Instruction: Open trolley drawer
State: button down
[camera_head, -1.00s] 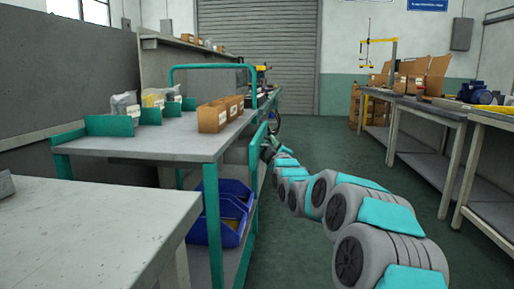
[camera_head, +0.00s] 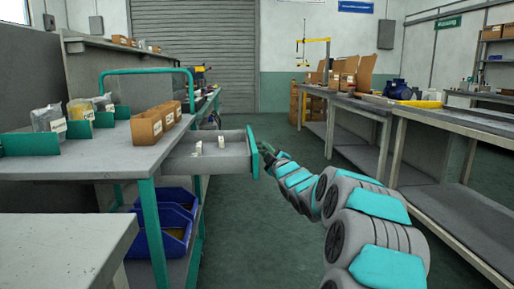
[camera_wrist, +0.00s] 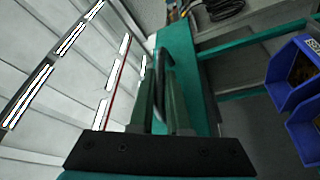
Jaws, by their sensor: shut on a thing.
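The trolley (camera_head: 85,160) stands at the left with a grey top and teal frame. Its grey drawer (camera_head: 212,166) is pulled out to the right, under the top, and its inside shows from above. Two small pale items lie in it. The drawer's teal front (camera_head: 252,154) faces right; it also shows in the wrist view (camera_wrist: 182,48). My gripper (camera_head: 264,149) is at this front, small and partly hidden by my arm in the head view. In the wrist view its two fingers (camera_wrist: 163,103) are shut on the dark drawer handle (camera_wrist: 163,62).
Blue bins (camera_head: 165,232) sit on the trolley's lower shelf. Cardboard boxes (camera_head: 147,127) stand on its top. A grey table (camera_head: 60,245) is at the near left, and a long workbench (camera_head: 440,118) runs along the right. The aisle floor (camera_head: 255,215) between is clear.

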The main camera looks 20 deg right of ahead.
dwell(0.3)
jog(key=c, duration=0.9)
grip_release()
jog(key=v, duration=0.8)
jog(key=shift+w, duration=0.1)
